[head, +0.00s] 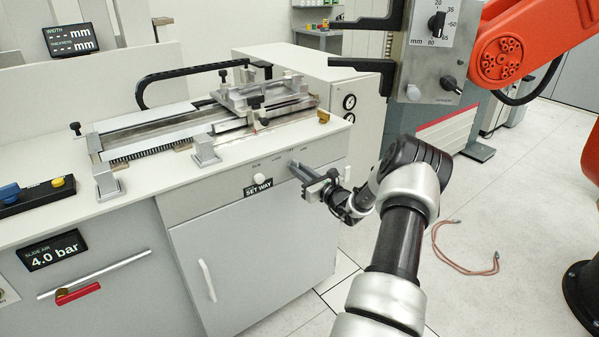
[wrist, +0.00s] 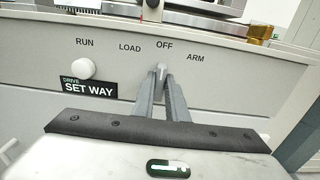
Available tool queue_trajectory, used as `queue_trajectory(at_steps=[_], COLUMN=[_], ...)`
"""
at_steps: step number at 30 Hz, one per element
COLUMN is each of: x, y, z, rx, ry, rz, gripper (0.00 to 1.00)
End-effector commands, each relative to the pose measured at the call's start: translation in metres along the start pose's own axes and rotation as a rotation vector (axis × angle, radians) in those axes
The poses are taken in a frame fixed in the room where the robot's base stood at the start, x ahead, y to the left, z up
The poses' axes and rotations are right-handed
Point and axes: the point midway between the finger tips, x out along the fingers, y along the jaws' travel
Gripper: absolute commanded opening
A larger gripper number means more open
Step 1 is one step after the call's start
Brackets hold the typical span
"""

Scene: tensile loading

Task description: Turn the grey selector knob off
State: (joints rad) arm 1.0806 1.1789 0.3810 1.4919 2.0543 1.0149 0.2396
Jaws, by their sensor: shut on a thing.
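The grey selector knob (wrist: 162,70) is on the front panel of the bench, just below the printed word OFF in the wrist view. Only a small part of it shows between my fingertips. RUN and LOAD are printed to its left and ARM to its right. My gripper (wrist: 161,78) is shut on the knob, its two fingers on either side of it. In the head view my gripper (head: 303,174) meets the panel near its right end, and the knob is mostly hidden there. The knob's pointer mark is too small to read.
A white round button (wrist: 84,69) and a black DRIVE SET WAY display (wrist: 88,88) are left of the knob. A slide fixture (head: 262,97) stands on the bench top. A grey control box (head: 432,60) and an orange robot arm (head: 505,55) are at right. A red cable (head: 465,255) lies on the floor.

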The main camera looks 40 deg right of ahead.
Motion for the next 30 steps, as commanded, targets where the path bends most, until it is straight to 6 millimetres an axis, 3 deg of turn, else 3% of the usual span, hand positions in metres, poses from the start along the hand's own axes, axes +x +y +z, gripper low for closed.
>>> queue_trajectory(at_steps=[9,10,13,23,26,30], x=[0.0,0.0,0.0,-0.002,-0.01,-0.035], y=[0.0,0.0,0.0,0.0,-0.001,-0.001], z=[0.0,0.0,0.0,0.0,0.0,0.001], rx=[-0.001,-0.001,-0.001,0.0,0.0,0.001], ry=[0.0,0.0,0.0,0.0,0.002,0.002], rz=[0.0,0.0,0.0,0.0,-0.001,-0.003], gripper=[0.0,0.14,0.31,0.31,0.31,0.31])
